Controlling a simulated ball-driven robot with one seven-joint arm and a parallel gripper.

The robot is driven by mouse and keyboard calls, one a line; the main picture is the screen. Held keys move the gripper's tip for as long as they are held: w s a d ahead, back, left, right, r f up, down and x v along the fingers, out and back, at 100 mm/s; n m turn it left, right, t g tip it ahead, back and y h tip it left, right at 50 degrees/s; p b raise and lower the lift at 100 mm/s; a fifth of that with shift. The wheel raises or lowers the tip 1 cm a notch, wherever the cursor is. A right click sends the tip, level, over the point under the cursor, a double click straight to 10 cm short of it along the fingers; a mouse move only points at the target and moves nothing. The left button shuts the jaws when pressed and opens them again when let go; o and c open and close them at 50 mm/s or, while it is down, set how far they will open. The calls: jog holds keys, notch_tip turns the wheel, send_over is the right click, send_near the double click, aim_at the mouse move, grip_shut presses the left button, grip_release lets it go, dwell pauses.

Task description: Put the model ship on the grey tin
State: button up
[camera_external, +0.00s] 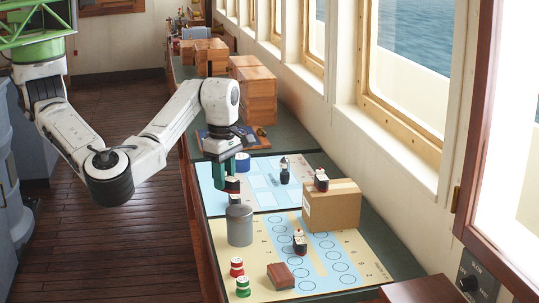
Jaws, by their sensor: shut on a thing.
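My gripper (234,174) points down over the near side of the blue chart. It is shut on a small dark, red and white model ship (232,184). The grey tin (239,226) stands upright on the chart, just below and nearer the camera than the held ship. A small dark shape shows between the ship and the tin's top; I cannot tell whether it touches either.
The cardboard box (336,207) stands to the right of the tin. A blue tin (242,161) and a dark bottle-like figure (284,173) are behind. Wooden crates (255,95) line the back.

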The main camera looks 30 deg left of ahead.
aim_at(234, 208)
jog(key=shift+w+d+f, duration=0.25)
jog(key=shift+w+f, duration=0.1)
jog(key=shift+f, duration=0.15)
jog(key=shift+w+d+f, duration=0.2)
jog(key=shift+w+f, duration=0.15)
jog(key=shift+f, duration=0.15)
jog(key=shift+w+d+f+p, duration=0.15)
jog(key=shift+f+p, duration=0.1)
jog(key=shift+f, duration=0.7)
jog(key=shift+w+f+p, duration=0.1)
jog(key=shift+f+p, duration=0.1)
jog(key=shift+f, duration=0.7)
jog(key=shift+f, duration=0.1)
jog(key=o, duration=1)
notch_tip(234, 208, up, 12)
jog(key=shift+r+b, duration=0.15)
jog(key=shift+b, duration=0.35)
